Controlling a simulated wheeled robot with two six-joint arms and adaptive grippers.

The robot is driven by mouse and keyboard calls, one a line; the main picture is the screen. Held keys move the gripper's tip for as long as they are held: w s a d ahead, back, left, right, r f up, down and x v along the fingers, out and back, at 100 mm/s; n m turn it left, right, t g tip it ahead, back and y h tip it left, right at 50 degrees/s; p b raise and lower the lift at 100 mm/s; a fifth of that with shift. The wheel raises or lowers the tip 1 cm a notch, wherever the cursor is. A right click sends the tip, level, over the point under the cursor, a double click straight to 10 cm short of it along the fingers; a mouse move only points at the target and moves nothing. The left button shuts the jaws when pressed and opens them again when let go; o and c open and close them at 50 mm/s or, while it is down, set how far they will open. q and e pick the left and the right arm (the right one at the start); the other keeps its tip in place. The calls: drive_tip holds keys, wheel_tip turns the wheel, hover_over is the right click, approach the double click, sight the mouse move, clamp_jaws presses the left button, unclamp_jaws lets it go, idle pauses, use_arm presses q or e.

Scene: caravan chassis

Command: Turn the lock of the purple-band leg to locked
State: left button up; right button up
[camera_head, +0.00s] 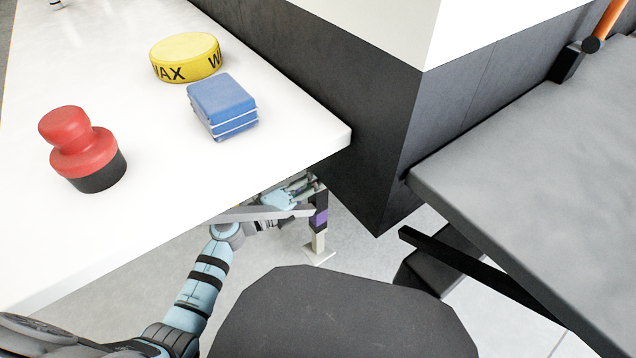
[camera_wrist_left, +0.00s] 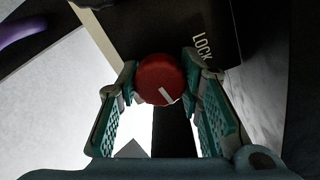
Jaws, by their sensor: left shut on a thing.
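The purple-band leg (camera_head: 319,219) stands under the corner of the white table in the head view, a dark post with a purple band above a pale lower tube and foot plate. My left gripper (camera_head: 300,188) reaches in beside its upper part, partly hidden by the table edge. In the left wrist view, a red round lock knob (camera_wrist_left: 160,76) with a white mark sits between the fingers, which are shut on it. The white mark slants down to the right. The word LOCK (camera_wrist_left: 201,47) is printed on the dark face at its upper right. My right gripper is out of view.
The white table (camera_head: 130,230) carries a red-and-black knobbed object (camera_head: 80,150), a yellow wax tin (camera_head: 186,57) and a blue block (camera_head: 222,105). A dark grey box wall (camera_head: 370,130) rises beside the leg. A grey slab (camera_head: 540,170) lies at right. A purple strip (camera_wrist_left: 18,30) shows in the wrist view.

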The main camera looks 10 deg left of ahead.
use_arm(q)
drive_tip(key=shift+f+m, duration=0.1)
drive_tip(key=shift+m, duration=0.9)
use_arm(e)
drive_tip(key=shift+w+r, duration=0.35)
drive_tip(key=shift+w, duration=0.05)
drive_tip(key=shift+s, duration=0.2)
use_arm(q)
drive_tip(key=o, duration=1.1)
drive_tip(key=shift+o, duration=0.3)
drive_tip(key=v, duration=1.2)
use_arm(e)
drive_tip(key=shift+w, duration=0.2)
